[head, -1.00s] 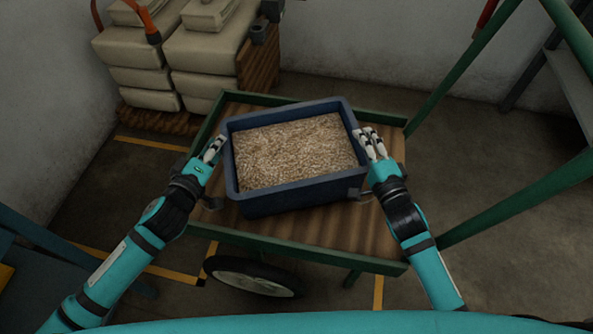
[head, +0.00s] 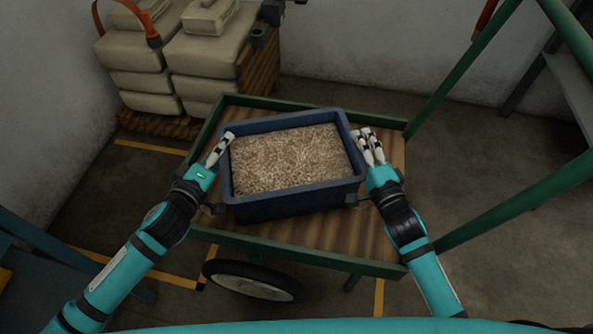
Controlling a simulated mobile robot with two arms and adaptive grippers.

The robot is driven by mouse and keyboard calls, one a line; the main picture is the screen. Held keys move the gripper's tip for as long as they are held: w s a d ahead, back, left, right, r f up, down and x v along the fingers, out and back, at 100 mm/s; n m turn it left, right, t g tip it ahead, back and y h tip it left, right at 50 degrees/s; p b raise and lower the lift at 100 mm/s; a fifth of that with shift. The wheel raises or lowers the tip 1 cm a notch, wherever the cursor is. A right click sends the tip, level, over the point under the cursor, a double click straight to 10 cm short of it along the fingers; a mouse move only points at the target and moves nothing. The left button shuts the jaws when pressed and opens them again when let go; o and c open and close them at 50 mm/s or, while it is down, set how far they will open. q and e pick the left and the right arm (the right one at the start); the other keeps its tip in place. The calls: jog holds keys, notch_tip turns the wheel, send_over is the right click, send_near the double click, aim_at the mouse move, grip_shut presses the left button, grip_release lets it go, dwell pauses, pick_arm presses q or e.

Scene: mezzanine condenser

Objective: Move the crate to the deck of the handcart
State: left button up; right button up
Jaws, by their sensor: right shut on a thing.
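The blue crate (head: 292,204), filled with tan grain-like pellets (head: 288,158), is level over the brown wooden deck (head: 340,235) of the green-framed handcart. I cannot tell whether its underside touches the deck. My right gripper (head: 368,148) is shut on the crate at its right side wall. My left gripper (head: 220,150) is at the crate's left side wall, its fingers along the rim. Its inner finger surfaces are hidden, so its grip is unclear.
Green cart rails (head: 465,75) rise at the right, and a wheel (head: 250,281) shows at the front. Stacked pale sacks (head: 205,55) stand on a pallet behind left. Bare deck shows around the crate. A blue structure (head: 35,265) is at the lower left.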

pick_arm(q)
jog(key=v, duration=0.8)
pick_arm(e)
jog(key=shift+w+d+r, duration=0.1)
jog(key=shift+w+r, duration=0.05)
jog(key=shift+r, duration=0.2)
jog(key=o, duration=1)
jog(key=shift+f, duration=0.1)
jog(key=v, duration=1.2)
jog(key=shift+f, duration=0.25)
pick_arm(q)
jog(key=shift+s, duration=0.1)
